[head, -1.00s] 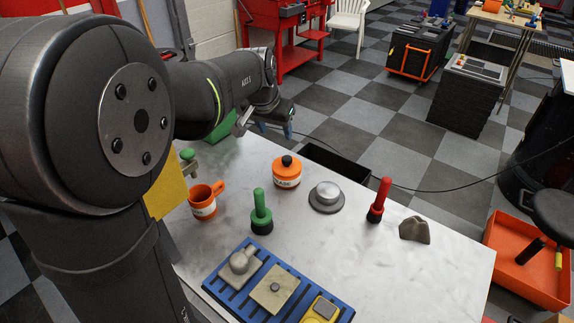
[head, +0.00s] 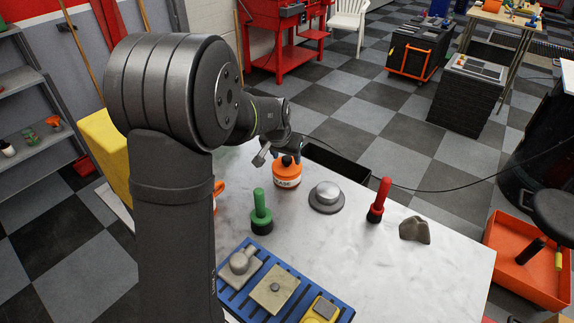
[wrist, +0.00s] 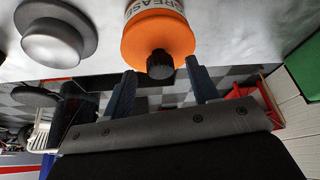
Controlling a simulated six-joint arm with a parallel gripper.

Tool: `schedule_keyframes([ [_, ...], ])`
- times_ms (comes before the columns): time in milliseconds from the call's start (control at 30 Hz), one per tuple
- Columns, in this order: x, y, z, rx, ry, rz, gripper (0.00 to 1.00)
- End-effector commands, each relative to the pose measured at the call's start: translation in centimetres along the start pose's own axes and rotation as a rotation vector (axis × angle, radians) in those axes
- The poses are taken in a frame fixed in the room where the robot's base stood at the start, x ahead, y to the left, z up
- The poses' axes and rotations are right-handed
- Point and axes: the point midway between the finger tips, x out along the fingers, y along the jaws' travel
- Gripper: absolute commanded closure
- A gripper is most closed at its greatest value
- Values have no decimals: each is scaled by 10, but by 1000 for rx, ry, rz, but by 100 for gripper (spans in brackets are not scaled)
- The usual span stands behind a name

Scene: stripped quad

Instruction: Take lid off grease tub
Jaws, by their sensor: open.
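The orange grease tub (head: 286,178) stands on the pale bench top, with a white label band and an orange lid topped by a black knob (head: 287,160). In the wrist view the orange lid (wrist: 157,38) and its black knob (wrist: 160,66) show close up, lid seated on the tub. My gripper (head: 283,155) is at the tub's far side in the head view, partly hiding its top. In the wrist view its two dark fingers (wrist: 161,76) are open, one to each side of the knob, with gaps showing. I cannot tell their exact height against the knob.
A grey flanged part (head: 326,196) stands right of the tub, and a green-handled tool (head: 260,212) stands nearer. A red-handled tool (head: 378,200) and a grey block (head: 415,230) stand further right. A blue slotted tray (head: 262,292) lies in front. The bench's right front is clear.

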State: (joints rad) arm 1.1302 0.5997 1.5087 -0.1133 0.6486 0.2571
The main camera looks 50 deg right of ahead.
Motion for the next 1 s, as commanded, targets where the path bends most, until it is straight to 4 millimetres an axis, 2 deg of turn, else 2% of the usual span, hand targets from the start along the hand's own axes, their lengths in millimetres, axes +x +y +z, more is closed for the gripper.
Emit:
schedule_keyframes([
  [133, 15, 0, 1, -1, -2, 0, 46],
  [400, 17, 0, 0, -1, 0, 0, 46],
  [467, 17, 0, 0, -1, 0, 0, 56],
  [600, 17, 0, 0, -1, -1, 0, 83],
  [667, 17, 0, 0, -1, -1, 0, 94],
  [1000, 14, 0, -1, -1, 0, 0, 94],
])
